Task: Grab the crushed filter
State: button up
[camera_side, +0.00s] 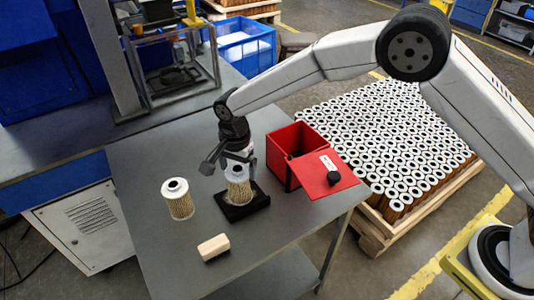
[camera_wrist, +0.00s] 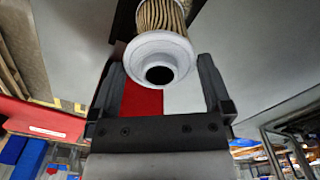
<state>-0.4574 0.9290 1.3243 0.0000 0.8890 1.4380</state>
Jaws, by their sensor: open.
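A filter (camera_side: 238,190) with a white end cap and pleated tan body stands upright in a black holder (camera_side: 243,207) on the grey table. Whether it is crushed I cannot tell. My gripper (camera_side: 226,160) is open at its top, with a finger on either side of the cap. In the wrist view the cap and dark centre hole of this filter (camera_wrist: 160,62) show between the spread fingers, with no clear contact. A second filter (camera_side: 178,200) stands upright on the table to the left, and no dent is clear on it.
An open red box (camera_side: 290,143) with a red lid panel (camera_side: 325,180) is right of the holder. A wooden block with dark bristles (camera_side: 213,246) lies in front. A clear-walled fixture (camera_side: 175,75) stands behind. A pallet of many filters (camera_side: 390,135) is beyond the table's right edge.

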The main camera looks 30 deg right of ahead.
jog(key=shift+f, duration=0.45)
grip_shut()
dwell(0.3)
jog(key=shift+r, duration=0.15)
jog(key=shift+r, duration=4.9)
